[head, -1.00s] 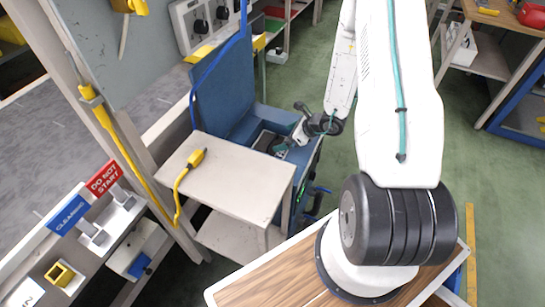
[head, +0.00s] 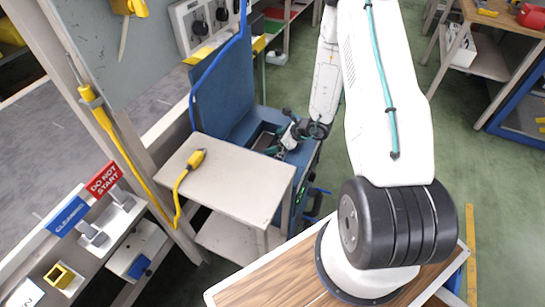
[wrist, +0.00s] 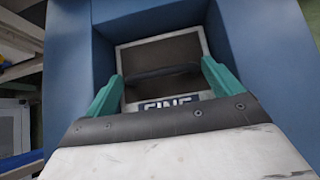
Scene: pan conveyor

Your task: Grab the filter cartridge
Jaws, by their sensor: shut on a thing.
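The filter cartridge (wrist: 178,103) shows in the wrist view as a light grey frame with a dark middle, a dark curved handle (wrist: 160,73) across it and a label partly hidden by my gripper. It sits in an opening of the blue machine. My gripper (wrist: 163,72) has its two teal fingers at the two ends of the handle and is shut on the cartridge. In the head view my gripper (head: 277,150) reaches down into the recess in the blue machine; the cartridge is hard to make out there.
The blue machine (head: 225,95) has a tall back panel and walls around the opening. A grey side table (head: 225,170) with a yellow pendant (head: 195,158) on a cable stands close in front. Signs (head: 103,179) stand on the left bench.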

